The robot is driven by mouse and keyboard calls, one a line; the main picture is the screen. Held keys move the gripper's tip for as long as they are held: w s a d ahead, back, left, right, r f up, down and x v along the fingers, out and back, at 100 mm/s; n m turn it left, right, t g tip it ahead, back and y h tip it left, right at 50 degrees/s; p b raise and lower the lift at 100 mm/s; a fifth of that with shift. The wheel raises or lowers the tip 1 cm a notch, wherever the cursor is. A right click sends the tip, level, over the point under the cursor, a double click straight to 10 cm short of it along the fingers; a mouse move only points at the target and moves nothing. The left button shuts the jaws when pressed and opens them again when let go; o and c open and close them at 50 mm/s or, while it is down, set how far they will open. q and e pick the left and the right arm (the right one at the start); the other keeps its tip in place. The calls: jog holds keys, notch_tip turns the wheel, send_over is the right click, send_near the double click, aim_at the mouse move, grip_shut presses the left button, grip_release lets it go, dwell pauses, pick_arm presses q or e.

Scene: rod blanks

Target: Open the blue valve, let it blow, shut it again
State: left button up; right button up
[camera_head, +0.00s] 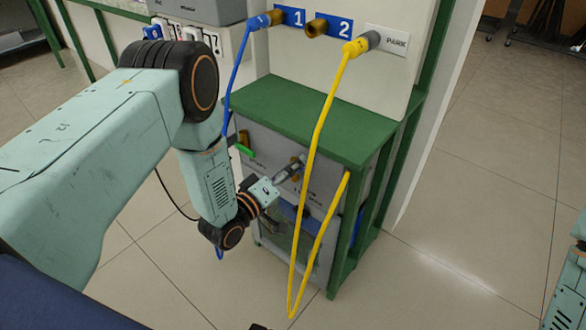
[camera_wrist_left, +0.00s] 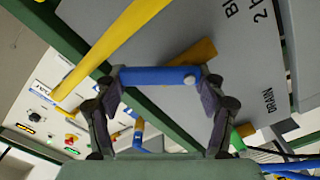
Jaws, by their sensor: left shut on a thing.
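The blue valve's handle (camera_wrist_left: 150,77) is a short blue bar in the left wrist view, lying across the picture. A brass stem (camera_wrist_left: 192,54) shows just behind it, against the grey panel. My left gripper (camera_wrist_left: 162,82) is shut on the handle, one finger at each end. The gripper hides the blue handle there.
A yellow hose (camera_head: 316,150) hangs in front of the green stand (camera_head: 325,118), right of my left gripper. A blue hose (camera_head: 236,75) hangs from port 1. A green handle (camera_head: 245,150) sits left of the gripper. The tiled floor (camera_head: 470,220) at right is clear.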

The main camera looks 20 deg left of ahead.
pick_arm(q)
jog(key=n, duration=0.3)
jog(key=shift+w+a+n, duration=0.1)
jog(key=shift+a+n, duration=0.25)
jog(key=shift+n, duration=0.05)
jog(key=shift+w+a+n, duration=0.1)
jog(key=shift+a+n, duration=0.1)
jog(key=shift+n, duration=0.65)
jog(key=shift+w+a+n, duration=0.1)
jog(key=shift+a+n, duration=0.1)
jog(key=shift+n, duration=0.65)
jog(key=o, duration=1.2)
jog(key=v, duration=1.2)
